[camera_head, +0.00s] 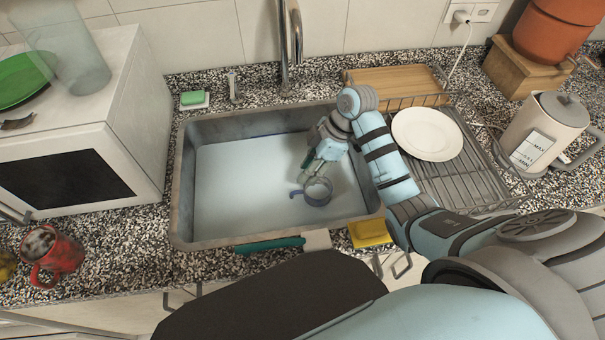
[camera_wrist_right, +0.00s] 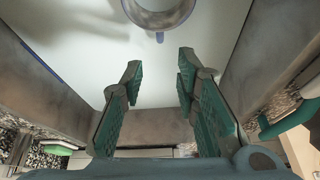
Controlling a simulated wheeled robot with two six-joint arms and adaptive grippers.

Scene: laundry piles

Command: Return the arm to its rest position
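My right arm reaches from the lower right over the sink. My right gripper (camera_head: 312,166) is inside the sink area, and its green-padded fingers stand apart with nothing between them in the right wrist view (camera_wrist_right: 161,76). A greyish cup (camera_head: 318,192) with a blue handle and rim is in the sink, just in front of the fingertips. In the right wrist view the cup (camera_wrist_right: 158,14) is at the top edge, cut off, beyond the fingertips and apart from them. My left gripper is not in view.
The metal sink (camera_head: 185,205) has a faucet (camera_head: 284,45) behind it. A rack with a white plate (camera_head: 427,134) and a kettle (camera_head: 547,130) stand right. A microwave (camera_head: 90,150) and red mug (camera_head: 52,250) are left. A yellow sponge (camera_head: 369,233) lies at the sink's front.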

